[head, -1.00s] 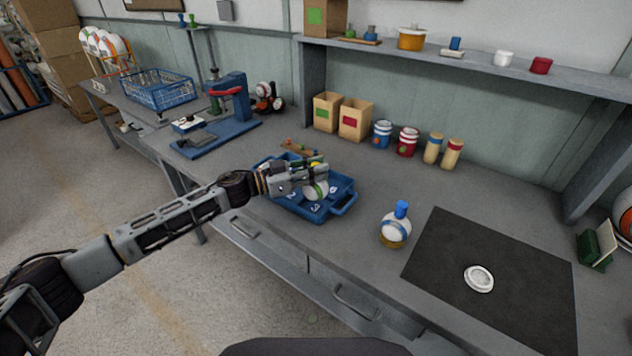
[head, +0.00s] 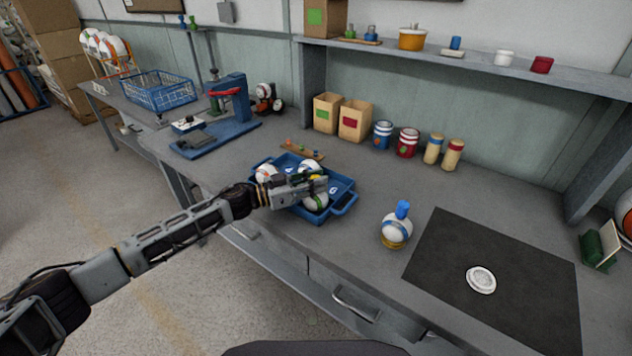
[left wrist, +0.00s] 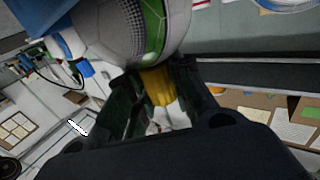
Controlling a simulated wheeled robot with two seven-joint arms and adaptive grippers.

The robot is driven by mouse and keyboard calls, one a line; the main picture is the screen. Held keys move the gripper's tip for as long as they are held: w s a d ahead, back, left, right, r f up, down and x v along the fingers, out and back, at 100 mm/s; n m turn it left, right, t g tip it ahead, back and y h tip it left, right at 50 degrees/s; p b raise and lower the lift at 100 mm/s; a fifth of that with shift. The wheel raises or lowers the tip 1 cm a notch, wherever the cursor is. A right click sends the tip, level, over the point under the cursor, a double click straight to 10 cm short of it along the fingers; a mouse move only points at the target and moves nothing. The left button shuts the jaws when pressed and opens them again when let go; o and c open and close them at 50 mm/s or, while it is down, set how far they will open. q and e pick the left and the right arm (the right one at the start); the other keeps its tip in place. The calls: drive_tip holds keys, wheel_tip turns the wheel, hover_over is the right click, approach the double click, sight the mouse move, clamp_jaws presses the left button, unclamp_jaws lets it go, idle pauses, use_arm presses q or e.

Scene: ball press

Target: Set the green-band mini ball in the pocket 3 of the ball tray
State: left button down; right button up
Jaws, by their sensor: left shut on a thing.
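The green-band mini ball (head: 316,203) is white with a green band. It sits low at the front right of the blue ball tray (head: 343,208), over the place of numeral 3. I cannot tell whether it touches the pocket floor. My left gripper (head: 317,184) is shut on it from above. In the left wrist view the ball (left wrist: 158,25) fills the top, with a yellow piece (left wrist: 157,86) between my fingers. An orange-marked ball (head: 266,174) and another white ball (head: 309,165) are in the tray's rear part. My right gripper is out of view.
A blue press (head: 228,105) stands at the left. Cans and boxes line the back wall.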

use_arm(q)
drive_tip(key=shift+f, duration=0.1)
drive_tip(key=c, duration=1.3)
unclamp_jaws()
drive_tip(key=shift+a, duration=0.1)
drive_tip(key=shift+s+a, duration=0.2)
drive_tip(key=shift+a, duration=0.25)
drive_tip(key=shift+p+v, duration=0.4)
drive_tip(key=shift+v, duration=5)
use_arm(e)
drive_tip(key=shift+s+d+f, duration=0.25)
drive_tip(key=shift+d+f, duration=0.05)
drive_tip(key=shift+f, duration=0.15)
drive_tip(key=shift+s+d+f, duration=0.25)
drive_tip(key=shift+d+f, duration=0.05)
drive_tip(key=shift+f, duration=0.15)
